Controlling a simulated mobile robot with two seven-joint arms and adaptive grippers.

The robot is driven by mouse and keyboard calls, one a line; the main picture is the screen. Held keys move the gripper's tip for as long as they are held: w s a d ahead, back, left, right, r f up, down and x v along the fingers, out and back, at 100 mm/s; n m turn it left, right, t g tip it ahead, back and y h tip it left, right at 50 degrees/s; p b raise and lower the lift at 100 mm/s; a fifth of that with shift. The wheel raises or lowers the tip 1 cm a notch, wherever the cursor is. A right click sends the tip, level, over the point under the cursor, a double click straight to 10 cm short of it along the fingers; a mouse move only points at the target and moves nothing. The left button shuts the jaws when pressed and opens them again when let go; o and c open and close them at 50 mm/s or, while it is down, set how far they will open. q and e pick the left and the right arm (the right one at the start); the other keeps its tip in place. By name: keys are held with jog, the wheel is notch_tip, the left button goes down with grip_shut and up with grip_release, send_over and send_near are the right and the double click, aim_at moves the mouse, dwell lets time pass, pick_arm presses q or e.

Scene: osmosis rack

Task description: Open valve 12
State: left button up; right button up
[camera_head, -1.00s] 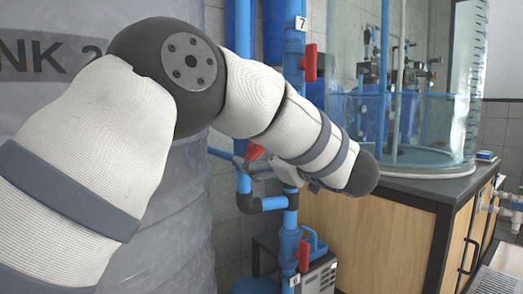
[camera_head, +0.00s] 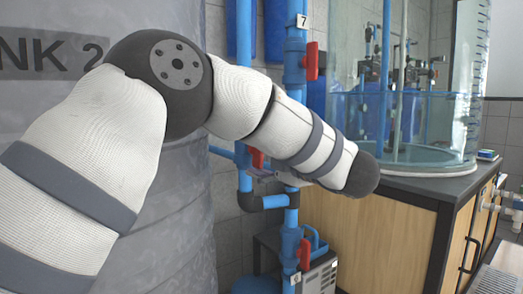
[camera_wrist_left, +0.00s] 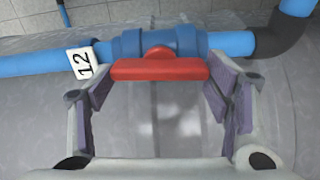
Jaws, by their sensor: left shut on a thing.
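Valve 12 is a blue valve body (camera_wrist_left: 178,40) on a blue pipe, beside a white tag marked 12 (camera_wrist_left: 83,63). In the left wrist view its red handle (camera_wrist_left: 160,70) lies crosswise, about parallel to the pipe. My left gripper (camera_wrist_left: 158,82) is shut on this handle, with one finger at each end of it. In the head view a bit of red handle (camera_head: 257,157) shows behind my left forearm, which hides most of the valve and gripper. My right gripper is not in view.
A grey tank (camera_head: 180,215) stands at the left. Red-handled valves 7 (camera_head: 311,61) and 6 (camera_head: 304,254) sit on the vertical pipe above and below. A wooden cabinet (camera_head: 375,240) with a glass water tank (camera_head: 430,120) stands to the right.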

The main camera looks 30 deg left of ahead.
pick_arm(q)
jog(key=shift+n, duration=0.6)
jog(key=o, duration=1.1)
jog(key=shift+o, duration=0.2)
jog(key=shift+d, duration=0.15)
jog(key=v, duration=1.1)
jog(key=shift+s+d, duration=0.15)
jog(key=shift+d, duration=0.2)
